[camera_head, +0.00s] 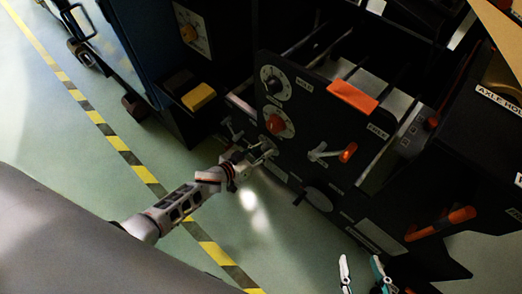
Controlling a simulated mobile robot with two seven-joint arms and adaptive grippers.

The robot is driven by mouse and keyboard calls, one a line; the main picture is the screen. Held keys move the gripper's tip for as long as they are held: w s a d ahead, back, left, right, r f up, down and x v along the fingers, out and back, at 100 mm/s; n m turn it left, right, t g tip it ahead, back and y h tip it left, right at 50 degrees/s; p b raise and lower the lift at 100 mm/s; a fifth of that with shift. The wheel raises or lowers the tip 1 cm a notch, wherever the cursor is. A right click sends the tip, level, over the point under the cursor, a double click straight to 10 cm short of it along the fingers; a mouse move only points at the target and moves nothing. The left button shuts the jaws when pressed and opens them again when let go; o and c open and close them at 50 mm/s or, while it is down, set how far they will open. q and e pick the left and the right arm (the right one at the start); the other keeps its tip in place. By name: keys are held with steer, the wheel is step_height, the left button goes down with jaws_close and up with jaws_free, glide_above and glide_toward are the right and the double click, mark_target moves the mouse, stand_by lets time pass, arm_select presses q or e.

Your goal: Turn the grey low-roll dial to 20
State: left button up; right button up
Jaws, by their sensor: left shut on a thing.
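A black panel (310,105) on the machine carries a column of dials. The top dial (273,82) has a dark knob on a pale scale. The dial below it has a red knob (275,122). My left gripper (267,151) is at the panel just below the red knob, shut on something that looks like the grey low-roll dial. The gripper hides most of that dial, and its scale and pointer cannot be read. My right gripper (363,272) is at the bottom edge of the view, fingers apart, empty, away from the panel.
A lever with an orange-red end (347,152) sticks out to the right of the dials. An orange block (353,96) lies on the panel's top edge. Another orange handle (447,222) is at right. Yellow-black tape (145,174) crosses the green floor, which is clear at left.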

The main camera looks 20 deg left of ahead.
arm_select(q)
steer(key=shift+m+y, duration=0.4)
stand_by(0.3)
steer(key=o, duration=1.1)
steer(key=shift+c, duration=0.2)
steer(key=v, duration=1.2)
